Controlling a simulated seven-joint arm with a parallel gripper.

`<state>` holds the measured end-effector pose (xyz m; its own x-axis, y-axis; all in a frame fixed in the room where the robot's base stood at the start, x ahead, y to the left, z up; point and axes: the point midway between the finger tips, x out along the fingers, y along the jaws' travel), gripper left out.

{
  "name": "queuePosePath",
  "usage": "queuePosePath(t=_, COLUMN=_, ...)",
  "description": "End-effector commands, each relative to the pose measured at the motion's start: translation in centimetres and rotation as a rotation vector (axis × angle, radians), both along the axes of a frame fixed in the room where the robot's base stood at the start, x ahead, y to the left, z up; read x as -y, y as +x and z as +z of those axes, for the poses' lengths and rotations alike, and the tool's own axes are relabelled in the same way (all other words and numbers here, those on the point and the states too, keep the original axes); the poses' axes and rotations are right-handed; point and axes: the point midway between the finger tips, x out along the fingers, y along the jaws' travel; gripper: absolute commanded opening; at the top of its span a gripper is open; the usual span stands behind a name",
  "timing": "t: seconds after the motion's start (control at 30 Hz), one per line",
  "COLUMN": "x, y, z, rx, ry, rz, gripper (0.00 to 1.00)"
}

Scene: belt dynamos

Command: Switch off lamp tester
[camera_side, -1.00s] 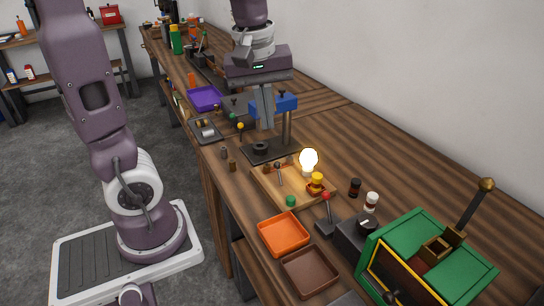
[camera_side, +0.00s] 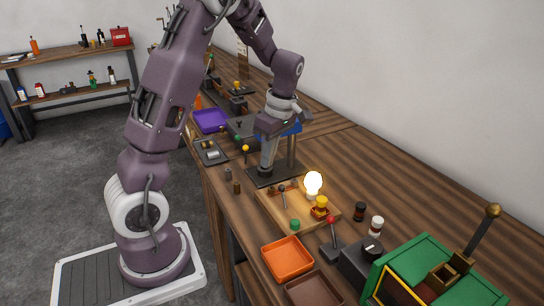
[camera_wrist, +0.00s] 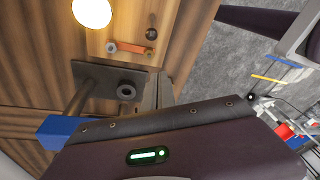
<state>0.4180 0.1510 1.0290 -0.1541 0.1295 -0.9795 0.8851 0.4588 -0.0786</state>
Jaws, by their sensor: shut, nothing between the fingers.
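The lamp tester is a light wooden board (camera_side: 275,212) on the bench with a glowing bulb (camera_side: 313,184), a small upright lever switch (camera_side: 283,198) and a yellow-topped red part (camera_side: 320,207). In the wrist view the bulb (camera_wrist: 91,10) is lit and cut off by the top edge. The board (camera_wrist: 130,20) there carries an orange-brown bar (camera_wrist: 130,48) and a dark round knob (camera_wrist: 151,33). My gripper (camera_side: 264,174) is shut and empty, pointing down behind the board over the stand's base. Its fingertips (camera_wrist: 158,76) also show in the wrist view, short of the board.
A dark stand base (camera_side: 255,177) with a post and blue block (camera_wrist: 65,132) is close beside my gripper. A red-knobbed lever (camera_side: 331,221), orange tray (camera_side: 286,257), brown tray (camera_side: 314,289) and green machine (camera_side: 425,265) lie nearer the camera.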

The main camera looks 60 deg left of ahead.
Motion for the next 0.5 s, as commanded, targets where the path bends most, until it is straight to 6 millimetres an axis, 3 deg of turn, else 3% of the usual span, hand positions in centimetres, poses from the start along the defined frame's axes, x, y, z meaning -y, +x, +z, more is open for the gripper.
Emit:
queuePosePath(t=0.27, x=-0.8, y=-1.1, z=-6.0, rx=-0.004, ry=-0.003, rz=0.001, gripper=0.0)
queuePosePath(t=0.5, x=2.1, y=0.6, z=-5.5, rx=0.002, ry=0.0, rz=-0.003, gripper=0.0)
